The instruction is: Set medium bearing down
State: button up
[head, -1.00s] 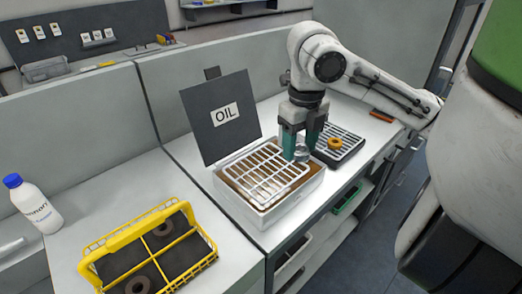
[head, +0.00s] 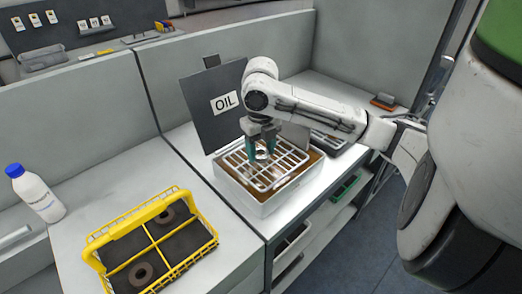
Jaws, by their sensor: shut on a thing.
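My gripper (head: 262,156), with teal fingers, is shut on a silver ring-shaped bearing (head: 262,152). It holds the bearing over the back part of the white wire rack (head: 276,178) in the oil bath (head: 262,208). I cannot tell whether the bearing touches the rack. The oil bath is a white box with brown oil under the rack, and its dark lid (head: 212,110) marked OIL stands open behind it. My arm hides part of the area to the right of the bath.
A yellow divided crate (head: 132,229) on the left counter holds a bearing (head: 166,216) at the back and another (head: 141,272) in front. A white bottle with a blue cap (head: 38,195) stands far left. A dark grille tray (head: 328,142) is partly hidden behind my arm.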

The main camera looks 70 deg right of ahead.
aim_at(261, 152)
jog(key=shift+f, duration=0.4)
jog(key=shift+f, duration=0.2)
jog(key=o, duration=1.1)
jog(key=shift+r, duration=0.15)
notch_tip(261, 152, up, 12)
jog(key=shift+r, duration=0.1)
